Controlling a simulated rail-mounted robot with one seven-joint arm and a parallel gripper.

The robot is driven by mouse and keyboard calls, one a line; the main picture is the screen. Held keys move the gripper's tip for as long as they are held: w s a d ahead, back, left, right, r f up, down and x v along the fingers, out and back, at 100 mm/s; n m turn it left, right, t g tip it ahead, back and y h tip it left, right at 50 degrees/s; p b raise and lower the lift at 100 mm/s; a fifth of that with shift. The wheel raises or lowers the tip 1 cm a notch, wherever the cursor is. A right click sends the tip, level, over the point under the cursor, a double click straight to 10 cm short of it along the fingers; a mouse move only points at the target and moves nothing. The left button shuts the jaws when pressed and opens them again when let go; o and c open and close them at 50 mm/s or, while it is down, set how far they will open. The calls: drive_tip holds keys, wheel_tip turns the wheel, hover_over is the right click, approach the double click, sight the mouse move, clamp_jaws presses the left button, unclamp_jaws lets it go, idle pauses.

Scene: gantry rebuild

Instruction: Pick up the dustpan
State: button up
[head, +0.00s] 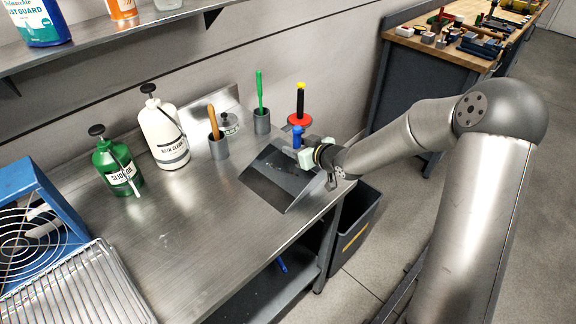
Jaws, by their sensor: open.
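The dustpan (270,187) is a dark grey metal pan lying on the steel bench near its right end, with its wide, pale edge toward the front. My gripper (314,150) is at the back right of the pan, with its pale finger pads spread apart. The pads are close to a short blue part (297,136) that may be the dustpan's handle. My gripper and wrist hide part of the pan's right side, and I cannot tell whether the pads touch anything.
Behind the gripper stands a yellow and black handle with a red disc (300,120). Cups with a green-handled tool (260,95) and a wooden-handled tool (212,122) stand to the left, beyond them white (165,137) and green (115,168) bottles. A dark bin (355,228) stands below the bench end.

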drive_tip(key=shift+x, duration=1.1)
clamp_jaws()
drive_tip(key=shift+r, duration=0.1)
drive_tip(key=shift+r, duration=0.8)
drive_tip(key=s+d+r+p, duration=0.1)
drive_tip(key=s+d+r, duration=0.3)
drive_tip(key=s+r, duration=0.7)
drive_tip(key=s, duration=0.2)
drive_tip(key=shift+s+r, duration=0.2)
drive_tip(key=shift+s, duration=0.05)
